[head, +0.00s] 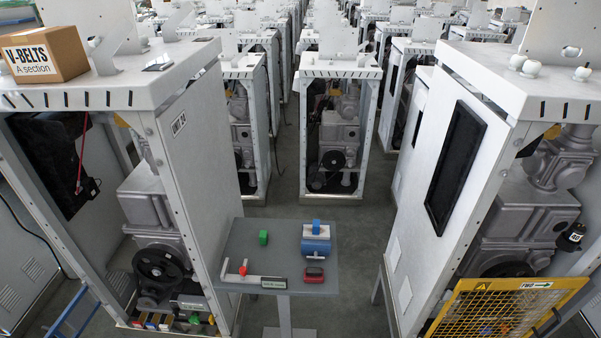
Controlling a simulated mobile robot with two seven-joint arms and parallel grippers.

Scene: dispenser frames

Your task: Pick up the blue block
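A small blue block (316,226) is at the back of a small grey table, in the lower middle of the head view. It appears to stand on or against a white piece (316,233), and I cannot tell which. A larger blue rounded piece (315,246) lies just in front of it. A green block (263,237) stands to the left on the same table (256,262). Neither of my grippers shows in this view.
A red item (314,274) and a white L-shaped bracket (249,278) with a red piece lie near the table's front. Tall white machine frames stand close on the left (202,150) and right (409,230). A yellow mesh guard (500,312) is at lower right.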

